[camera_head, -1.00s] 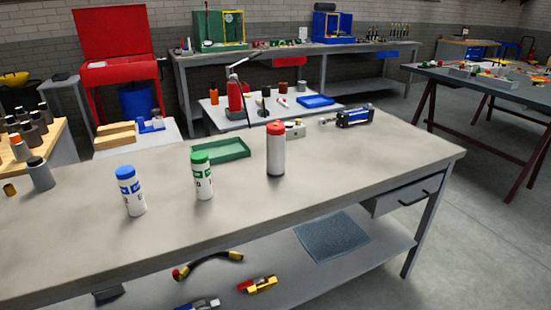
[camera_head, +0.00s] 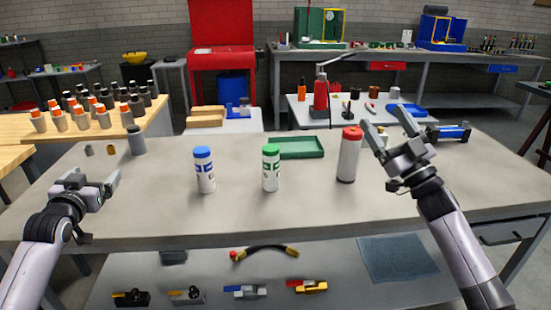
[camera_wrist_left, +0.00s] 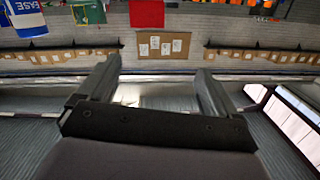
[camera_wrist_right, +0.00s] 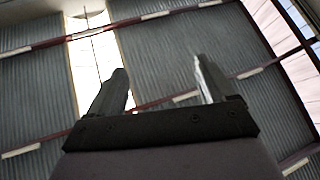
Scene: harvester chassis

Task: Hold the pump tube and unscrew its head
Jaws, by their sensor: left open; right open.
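A white tube with a red head (camera_head: 348,157) stands upright on the grey workbench; it looks most like the pump tube, though I cannot be sure. My right gripper (camera_head: 385,122) is open and empty, just right of this tube, fingers pointing up; I cannot tell if they touch it. It also shows open in the right wrist view (camera_wrist_right: 162,75), against the roof. My left gripper (camera_head: 93,178) is open and empty over the left end of the bench, well away from the tube. It also shows open in the left wrist view (camera_wrist_left: 155,75), facing the far wall.
A blue-capped bottle (camera_head: 204,170) and a green-capped bottle (camera_head: 271,168) stand left of the tube. A green tray (camera_head: 302,148) lies behind them. A blue cylinder part (camera_head: 449,132) lies behind my right gripper. The bench (camera_head: 240,215) front is clear.

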